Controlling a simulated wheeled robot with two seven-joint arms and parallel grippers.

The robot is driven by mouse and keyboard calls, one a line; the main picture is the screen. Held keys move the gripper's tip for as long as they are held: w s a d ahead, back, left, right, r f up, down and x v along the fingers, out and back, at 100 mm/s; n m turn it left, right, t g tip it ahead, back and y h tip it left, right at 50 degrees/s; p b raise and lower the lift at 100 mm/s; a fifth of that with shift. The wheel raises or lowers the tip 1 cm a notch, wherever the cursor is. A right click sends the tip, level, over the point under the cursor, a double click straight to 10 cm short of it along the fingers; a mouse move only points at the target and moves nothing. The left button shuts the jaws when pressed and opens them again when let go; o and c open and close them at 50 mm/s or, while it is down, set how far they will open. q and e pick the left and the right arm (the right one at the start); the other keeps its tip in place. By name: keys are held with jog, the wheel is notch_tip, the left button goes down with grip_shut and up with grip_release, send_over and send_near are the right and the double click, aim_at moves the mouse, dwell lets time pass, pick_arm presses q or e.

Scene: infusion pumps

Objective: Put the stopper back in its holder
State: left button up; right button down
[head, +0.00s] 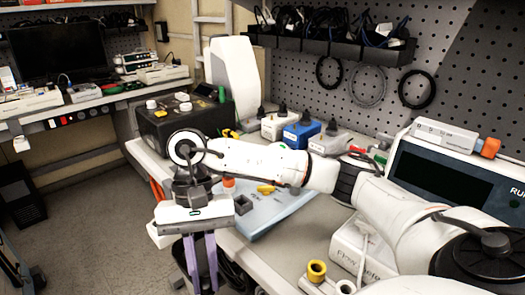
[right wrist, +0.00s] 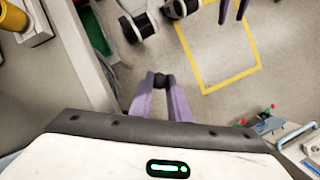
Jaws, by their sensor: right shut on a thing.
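My right gripper (head: 202,270) points down in front of the bench's front edge. In the right wrist view its purple fingers (right wrist: 161,90) are shut on a small dark round thing, which looks like the stopper (right wrist: 161,79). In the head view the stopper cannot be made out at the fingertips. I cannot tell for sure which thing is the holder; a small dark block (head: 243,204) sits on the blue tray (head: 272,214). Two purple fingers of my left gripper (right wrist: 231,14) show apart at the top of the right wrist view.
A yellow cup (head: 317,270) stands at the bench's front, right of the gripper. A black box (head: 185,122), several small devices and a large pump (head: 448,172) stand on the bench. The floor (head: 95,225) left of the bench is open.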

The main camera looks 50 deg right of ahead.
pick_arm(q)
notch_tip(320, 180, up, 6)
jog(key=s+a+f+p, duration=0.1)
jog(key=s+p, duration=0.1)
jog(key=p, duration=0.5)
pick_arm(e)
jog(key=w+d+r+m+t, duration=0.35)
jog(key=d+r+m, duration=0.45)
jog(key=m, duration=0.3)
jog(key=w+d+r+m+t, duration=0.2)
jog(key=d+r+m+t, duration=0.2)
jog(key=d+r+m, duration=0.6)
jog(key=shift+m+h, duration=0.3)
jog(key=shift+m, duration=0.6)
jog(key=f+b, duration=0.1)
jog(key=f, duration=0.1)
jog(key=a+f+b, duration=0.1)
jog(key=f+b, duration=0.1)
jog(key=f, duration=0.1)
jog(key=f+b, duration=0.1)
jog(key=f, duration=0.1)
jog(key=shift+s+a+f+b, duration=0.2)
jog(key=shift+a+f+b, duration=0.1)
jog(key=shift+f, duration=0.1)
jog(key=shift+r+p, duration=0.35)
pick_arm(q)
notch_tip(320, 180, down, 4)
jog(key=shift+w+a+r, duration=0.1)
jog(key=shift+w+a, duration=0.05)
